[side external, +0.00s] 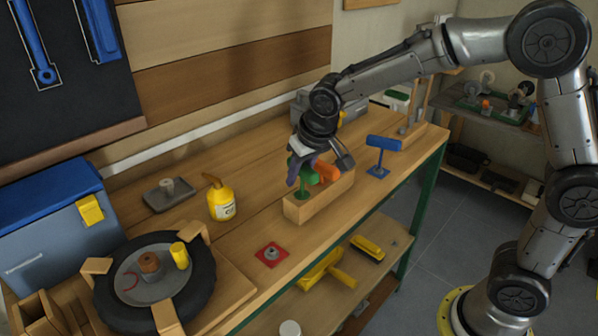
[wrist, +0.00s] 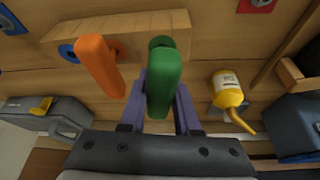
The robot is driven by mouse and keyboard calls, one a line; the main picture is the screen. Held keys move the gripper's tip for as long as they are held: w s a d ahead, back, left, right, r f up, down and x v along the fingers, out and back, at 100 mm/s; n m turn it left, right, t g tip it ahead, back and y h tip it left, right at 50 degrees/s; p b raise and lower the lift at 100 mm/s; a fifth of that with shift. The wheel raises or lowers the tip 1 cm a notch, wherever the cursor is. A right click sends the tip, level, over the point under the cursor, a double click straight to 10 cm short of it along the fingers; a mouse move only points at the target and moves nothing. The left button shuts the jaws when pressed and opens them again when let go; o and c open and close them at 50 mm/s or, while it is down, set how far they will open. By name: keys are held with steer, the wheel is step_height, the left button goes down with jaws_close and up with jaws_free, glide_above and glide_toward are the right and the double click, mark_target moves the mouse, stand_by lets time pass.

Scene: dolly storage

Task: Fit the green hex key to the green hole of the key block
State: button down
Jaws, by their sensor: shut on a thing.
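The wooden key block (side external: 318,202) stands on the bench; it also shows at the top of the wrist view (wrist: 120,24). My gripper (side external: 301,172) is over its near-left end, shut on the handle of the green hex key (wrist: 164,82). In the side view the green key's shaft (side external: 303,187) points down to the green-ringed hole (side external: 301,196). I cannot tell how deep the tip sits. The orange hex key (side external: 327,171) stands in the block beside it. A blue-ringed hole (wrist: 67,50) is at the block's other end. The blue hex key (side external: 382,143) stands apart on the bench.
A yellow bottle (side external: 221,200) and a grey tray (side external: 168,194) stand left of the block. A red plate (side external: 271,254) lies nearer the bench edge. A wheel (side external: 190,300) and blue toolbox (side external: 55,225) fill the left end. Bare bench lies around the block.

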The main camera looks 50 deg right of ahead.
steer(key=shift+f, duration=0.15)
steer(key=shift+f, duration=1)
steer(key=shift+f, duration=0.2)
steer(key=shift+r, duration=0.1)
steer(key=shift+r, duration=0.55)
stand_by(0.3)
steer(key=shift+f, duration=0.1)
steer(key=shift+f, duration=0.3)
stand_by(0.4)
